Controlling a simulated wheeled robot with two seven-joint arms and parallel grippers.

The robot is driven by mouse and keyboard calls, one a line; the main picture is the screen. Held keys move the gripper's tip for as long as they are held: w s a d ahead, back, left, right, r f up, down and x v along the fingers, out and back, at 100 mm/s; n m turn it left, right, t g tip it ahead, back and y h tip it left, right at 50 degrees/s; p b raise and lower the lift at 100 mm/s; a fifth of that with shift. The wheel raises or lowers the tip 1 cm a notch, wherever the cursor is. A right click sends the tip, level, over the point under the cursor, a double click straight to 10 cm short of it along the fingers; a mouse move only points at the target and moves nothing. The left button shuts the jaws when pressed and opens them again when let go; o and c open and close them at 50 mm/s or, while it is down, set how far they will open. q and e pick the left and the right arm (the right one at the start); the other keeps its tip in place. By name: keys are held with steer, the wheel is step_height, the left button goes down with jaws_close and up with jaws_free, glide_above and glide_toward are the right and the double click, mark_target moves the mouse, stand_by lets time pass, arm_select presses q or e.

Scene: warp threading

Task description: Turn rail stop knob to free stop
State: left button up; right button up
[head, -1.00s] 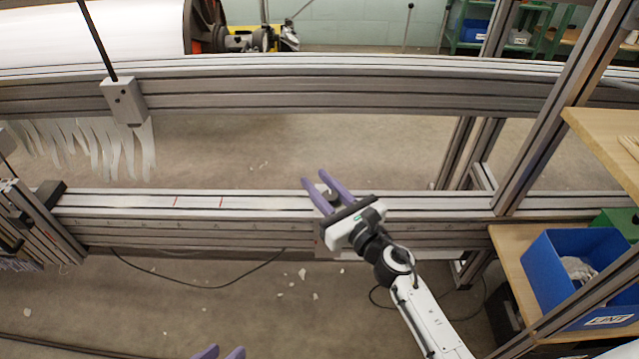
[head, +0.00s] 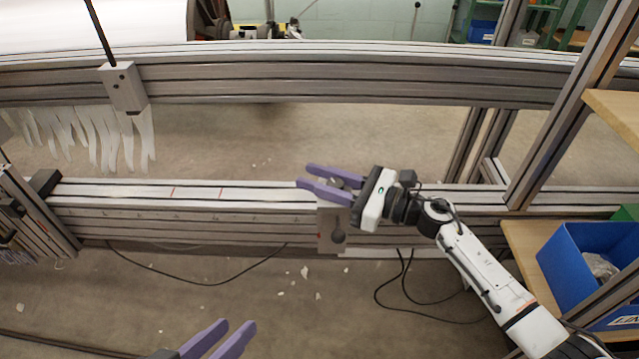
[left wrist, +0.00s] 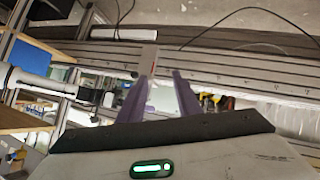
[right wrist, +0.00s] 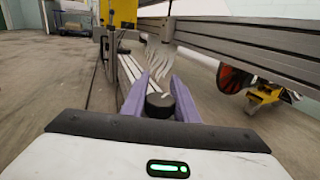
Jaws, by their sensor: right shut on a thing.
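The rail stop (head: 331,238) is a grey block on the front of the lower rail, with a dark round shape low on its face. Its black knob (right wrist: 160,104) with a white mark on top sits between the purple fingers of my right gripper (right wrist: 159,95) in the right wrist view. In the head view my right gripper (head: 305,177) lies over the rail top and its fingers partly hide the knob. It is shut on the knob. My left gripper (head: 237,332) is low in the head view, fingers apart and empty; they also show in the left wrist view (left wrist: 161,82).
The lower rail (head: 240,190) carries red marks left of the stop. A grey block (head: 123,88) with white strips hangs from the upper beam. A blue bin (head: 575,250) stands on a wooden shelf at right. A black cable lies on the floor.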

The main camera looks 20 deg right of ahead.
steer(key=shift+s+a+r+n+g+y, duration=0.15)
steer(key=shift+s+n+g+y, duration=0.4)
steer(key=shift+n+g, duration=1.05)
steer(key=shift+s+a+f+n+g+y, duration=0.2)
steer(key=shift+n+g+y, duration=0.75)
steer(key=shift+g, duration=1.2)
steer(key=shift+s+a+r+n+g+y, duration=0.15)
steer(key=shift+s+n+g+y, duration=0.4)
steer(key=shift+n+g, duration=1.05)
steer(key=shift+g, duration=0.65)
steer(key=o, duration=1.1)
steer(key=shift+c, duration=0.2)
